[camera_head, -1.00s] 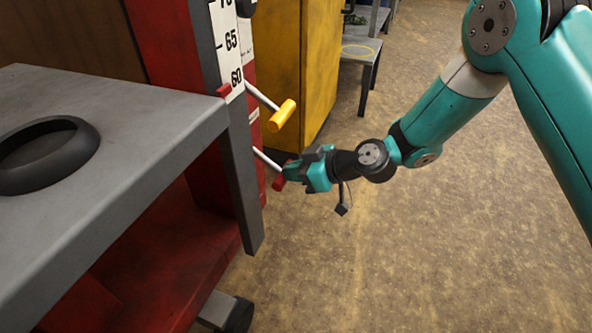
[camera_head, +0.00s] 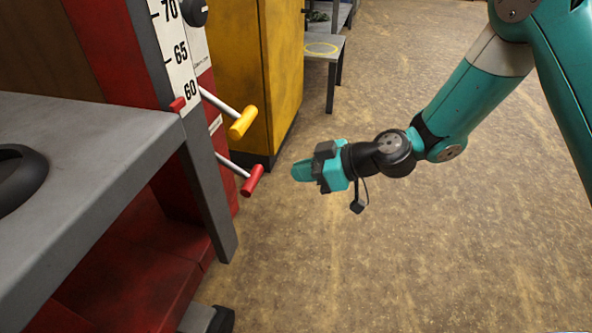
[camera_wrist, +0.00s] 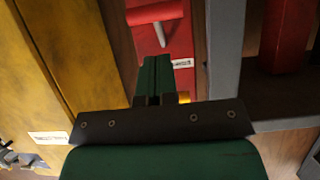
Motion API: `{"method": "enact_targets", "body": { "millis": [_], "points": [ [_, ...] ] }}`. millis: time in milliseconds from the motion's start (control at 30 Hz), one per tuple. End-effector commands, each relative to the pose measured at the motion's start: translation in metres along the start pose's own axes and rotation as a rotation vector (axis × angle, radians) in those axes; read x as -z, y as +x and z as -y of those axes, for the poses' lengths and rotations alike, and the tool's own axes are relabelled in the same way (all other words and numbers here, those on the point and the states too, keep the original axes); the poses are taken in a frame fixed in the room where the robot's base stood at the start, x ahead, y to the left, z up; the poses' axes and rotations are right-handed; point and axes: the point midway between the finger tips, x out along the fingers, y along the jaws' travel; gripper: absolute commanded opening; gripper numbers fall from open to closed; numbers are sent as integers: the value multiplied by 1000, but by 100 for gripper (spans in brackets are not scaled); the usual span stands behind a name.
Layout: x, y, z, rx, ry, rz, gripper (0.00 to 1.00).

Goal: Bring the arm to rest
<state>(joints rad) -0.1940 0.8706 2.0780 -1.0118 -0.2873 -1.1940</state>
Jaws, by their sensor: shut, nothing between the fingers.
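My gripper (camera_head: 302,171) is shut and empty, at the end of my teal arm over open floor. In the head view it is to the right of the red-handled lever (camera_head: 252,180), with a gap between them. The yellow-handled lever (camera_head: 243,122) is above and left of it. In the wrist view the shut fingers (camera_wrist: 156,75) point toward the red panel, and the red handle (camera_wrist: 155,12) shows beyond them at the top. A bit of the yellow handle (camera_wrist: 184,96) shows beside the fingers.
The grey lift table (camera_head: 90,150) with a black ring (camera_head: 22,180) stands at left. A height scale (camera_head: 178,55) is on its red column. A yellow cabinet (camera_head: 275,65) and a grey bench (camera_head: 338,48) stand behind. The floor (camera_head: 430,250) at right is clear.

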Motion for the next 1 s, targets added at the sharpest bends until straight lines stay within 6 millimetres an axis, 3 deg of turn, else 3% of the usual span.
{"method": "enact_targets", "body": {
  "millis": [467,600,767,900,1000],
  "points": [
    [1,0,1,3,-2,-1,0],
    [18,-11,5,17,8,15,0],
    [80,-59,29,74,75,114,0],
    [136,-122,66,99,195,276,0],
    [165,-168,93,77,297,399,0]
  ]
}}
